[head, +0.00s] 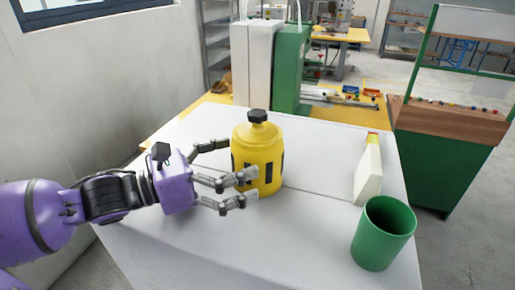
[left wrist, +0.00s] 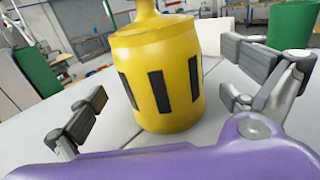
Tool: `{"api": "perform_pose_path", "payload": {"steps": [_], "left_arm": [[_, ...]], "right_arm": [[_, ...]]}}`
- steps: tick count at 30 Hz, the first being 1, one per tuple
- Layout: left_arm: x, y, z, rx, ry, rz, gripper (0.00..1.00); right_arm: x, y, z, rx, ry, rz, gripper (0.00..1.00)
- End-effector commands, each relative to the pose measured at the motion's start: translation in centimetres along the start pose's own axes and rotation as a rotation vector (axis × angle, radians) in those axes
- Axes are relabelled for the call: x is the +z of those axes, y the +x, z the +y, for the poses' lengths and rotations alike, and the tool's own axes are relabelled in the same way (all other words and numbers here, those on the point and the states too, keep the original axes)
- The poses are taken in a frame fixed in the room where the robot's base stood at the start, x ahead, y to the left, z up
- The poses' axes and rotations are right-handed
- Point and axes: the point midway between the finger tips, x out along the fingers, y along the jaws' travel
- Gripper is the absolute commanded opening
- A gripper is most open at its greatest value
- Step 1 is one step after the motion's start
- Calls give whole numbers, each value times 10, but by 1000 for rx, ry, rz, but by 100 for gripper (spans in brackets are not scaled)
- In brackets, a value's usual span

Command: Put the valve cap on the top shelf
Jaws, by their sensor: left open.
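A yellow canister (head: 268,142) with dark vertical slots stands upright on the white table. A black knob-like cap (head: 257,116) sits on its top; I cannot tell whether this is the valve cap. My left gripper (head: 236,172) is open at the canister's left side, with its fingers spread around the near part of the body. In the left wrist view the canister (left wrist: 160,75) stands between the open fingers, with a gap at each side, and its top is cut off. A grey metal shelf unit (head: 216,48) stands at the back left. My right gripper is not in view.
A green cup (head: 383,233) stands at the table's front right, with a white bottle (head: 368,174) with a red and yellow top behind it. Green and white cabinets (head: 290,65) stand beyond the table. A wall (head: 80,90) is at the left. The table's front is clear.

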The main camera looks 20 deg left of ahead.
Motion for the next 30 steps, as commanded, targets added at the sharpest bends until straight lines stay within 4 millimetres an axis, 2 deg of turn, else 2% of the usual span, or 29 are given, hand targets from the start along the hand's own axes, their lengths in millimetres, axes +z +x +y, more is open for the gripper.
{"api": "perform_pose_path", "payload": {"steps": [9, 20, 23, 30], "left_arm": [[0, 35, -1, -2, -2, -3, 100], [0, 41, -1, -2, 0, 1, 100], [0, 41, -1, -2, 0, 1, 90], [0, 41, -1, -2, 0, 1, 58]], "right_arm": [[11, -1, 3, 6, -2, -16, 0], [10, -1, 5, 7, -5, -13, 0], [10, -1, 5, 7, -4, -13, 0], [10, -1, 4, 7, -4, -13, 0]]}}
